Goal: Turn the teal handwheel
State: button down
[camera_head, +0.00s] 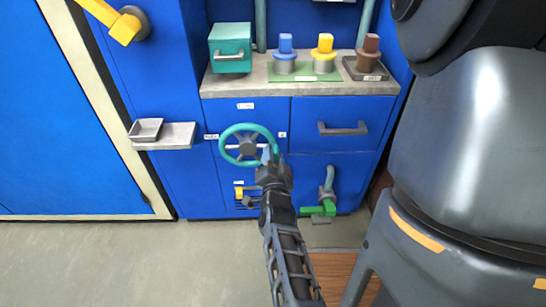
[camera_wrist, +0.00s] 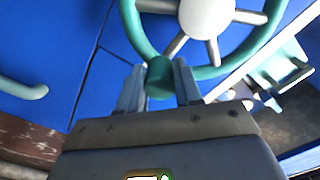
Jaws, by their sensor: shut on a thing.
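The teal handwheel (camera_head: 231,131) is mounted on the front of the blue cabinet, with a grey hub and spokes. In the wrist view the teal handwheel (camera_wrist: 140,38) fills the top, and a short teal knob on its rim sits between my fingers. My gripper (camera_head: 267,157) is at the lower right of the wheel. In the wrist view my gripper (camera_wrist: 159,85) is shut on that knob, one finger on each side. In the head view the gripper hides part of the rim's lower right.
A yellow lever (camera_head: 240,193) is below the wheel. A grey drawer handle (camera_head: 343,129) is at upper right. A shelf with a small tray (camera_head: 146,129) juts out at left. The floor at left is clear.

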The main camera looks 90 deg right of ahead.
aim_at(248, 166)
jog(key=shift+w, duration=0.1)
dwell(0.3)
jog(key=w+f+m+b, duration=0.2)
jog(key=m, duration=0.3)
jog(key=w+f+m+b, duration=0.1)
jog(key=w+f+m, duration=0.1)
jog(key=m, duration=0.4)
jog(key=w+f+m+b, duration=0.2)
jog(key=f+m, duration=0.1)
jog(key=m, duration=0.2)
jog(key=shift+w+a+b, duration=0.3)
jog(key=shift+w+a, duration=0.05)
jog(key=shift+w, duration=0.05)
jog(key=shift+w+m, duration=0.4)
jog(key=shift+m, duration=0.4)
jog(key=shift+r+b, duration=0.1)
jog(key=shift+b, duration=0.2)
jog(key=c, duration=1.1)
grip_release()
jog(key=shift+c, duration=0.2)
jog(key=o, duration=0.4)
jog(key=shift+s, duration=0.1)
jog(key=shift+c, duration=0.2)
